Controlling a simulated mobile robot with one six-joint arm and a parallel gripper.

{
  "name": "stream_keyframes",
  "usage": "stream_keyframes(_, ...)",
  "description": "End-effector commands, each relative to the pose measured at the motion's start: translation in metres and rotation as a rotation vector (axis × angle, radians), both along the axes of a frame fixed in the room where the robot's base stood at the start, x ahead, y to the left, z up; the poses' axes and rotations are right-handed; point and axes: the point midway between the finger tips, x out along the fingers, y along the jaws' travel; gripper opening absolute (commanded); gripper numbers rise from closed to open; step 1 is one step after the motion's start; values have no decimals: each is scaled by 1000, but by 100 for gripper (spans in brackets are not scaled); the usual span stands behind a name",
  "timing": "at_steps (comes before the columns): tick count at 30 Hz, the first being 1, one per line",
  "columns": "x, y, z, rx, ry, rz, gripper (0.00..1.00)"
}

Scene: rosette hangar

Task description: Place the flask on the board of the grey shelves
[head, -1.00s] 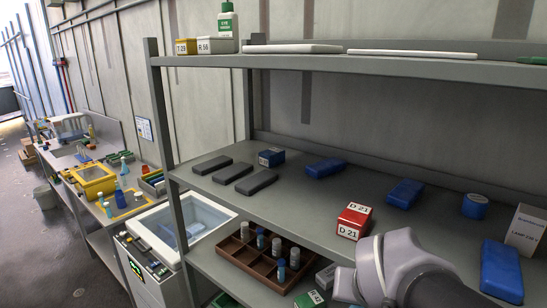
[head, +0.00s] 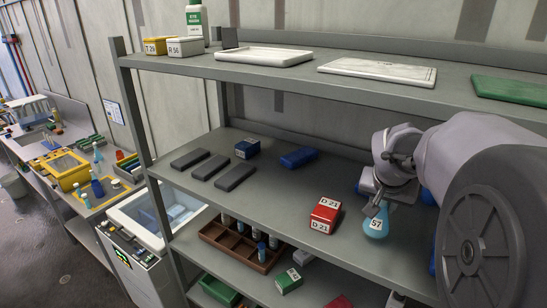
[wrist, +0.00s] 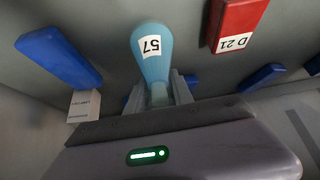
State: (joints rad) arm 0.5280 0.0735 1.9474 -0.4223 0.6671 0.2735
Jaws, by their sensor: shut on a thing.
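The flask (head: 376,227) is light blue with a white label reading 57. My gripper (head: 375,199) is shut on its neck, and the flask hangs below the fingers, over the middle board (head: 268,202) of the grey shelves. In the wrist view the flask (wrist: 152,58) points away from my gripper (wrist: 160,97), its label upside down in the picture. I cannot tell whether its base touches the board. A red box marked D 21 (head: 325,215) stands just left of the flask in the head view; it also shows in the wrist view (wrist: 236,22).
Bare board lies left of the red box.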

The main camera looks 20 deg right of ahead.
Motion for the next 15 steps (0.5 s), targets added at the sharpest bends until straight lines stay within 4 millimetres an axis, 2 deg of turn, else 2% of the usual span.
stream_keyframes(1,-2,1,-13,4,5,0,0)
stream_keyframes(4,-2,2,-30,2,5,1,0)
stream_keyframes(15,-1,2,-37,1,0,1,0)
